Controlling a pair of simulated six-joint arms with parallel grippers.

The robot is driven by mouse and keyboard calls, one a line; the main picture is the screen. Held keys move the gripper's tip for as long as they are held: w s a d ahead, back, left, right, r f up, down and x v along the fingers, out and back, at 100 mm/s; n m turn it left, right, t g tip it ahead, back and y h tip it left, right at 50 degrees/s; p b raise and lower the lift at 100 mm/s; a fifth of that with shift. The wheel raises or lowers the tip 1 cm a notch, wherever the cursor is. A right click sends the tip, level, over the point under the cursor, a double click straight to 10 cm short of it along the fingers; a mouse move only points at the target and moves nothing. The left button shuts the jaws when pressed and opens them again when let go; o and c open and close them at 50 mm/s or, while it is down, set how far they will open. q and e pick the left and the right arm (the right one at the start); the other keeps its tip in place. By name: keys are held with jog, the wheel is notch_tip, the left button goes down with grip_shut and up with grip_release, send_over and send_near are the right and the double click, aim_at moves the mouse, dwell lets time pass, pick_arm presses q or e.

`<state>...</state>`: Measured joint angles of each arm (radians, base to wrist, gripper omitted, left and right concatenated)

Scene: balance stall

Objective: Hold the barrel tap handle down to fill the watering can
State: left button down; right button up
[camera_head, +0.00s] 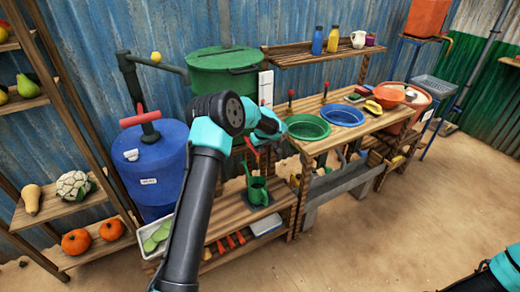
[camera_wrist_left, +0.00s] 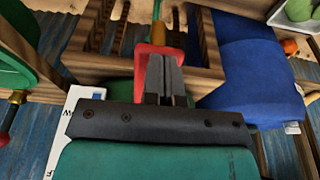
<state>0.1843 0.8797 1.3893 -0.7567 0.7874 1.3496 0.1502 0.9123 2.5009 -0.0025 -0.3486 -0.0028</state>
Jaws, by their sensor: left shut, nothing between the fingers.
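The green watering can (camera_head: 258,191) stands upright on a dark pad on the low wooden shelf, below the tap. The green barrel (camera_head: 222,72) stands behind my left arm, against the blue wall. The red tap handle (camera_wrist_left: 144,56) shows behind my left fingers in the left wrist view, with a brass part beyond it. In the head view my arm hides most of the tap. My left gripper (camera_wrist_left: 168,66) is shut and empty, its fingers overlapping the red handle in that view; I cannot tell whether they touch. My right gripper's fingers are out of view.
A blue barrel (camera_head: 152,168) with a red pump handle stands left. The wooden counter holds a green basin (camera_head: 308,127) and a blue basin (camera_head: 342,115). A white tray (camera_head: 150,252) lies at the low shelf's left end. Sandy floor is clear at front right.

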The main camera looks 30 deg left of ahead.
pick_arm(q)
jog(key=shift+r, duration=0.1)
jog(key=v, duration=0.3)
jog(key=shift+r, duration=0.4)
jog(key=s+d+r, duration=0.2)
jog(key=d+r, duration=0.2)
jog(key=r, duration=0.4)
jog(key=shift+s+d+r, duration=0.2)
jog(key=shift+s+r, duration=0.1)
jog(key=shift+r, duration=0.05)
jog(key=shift+f, duration=0.1)
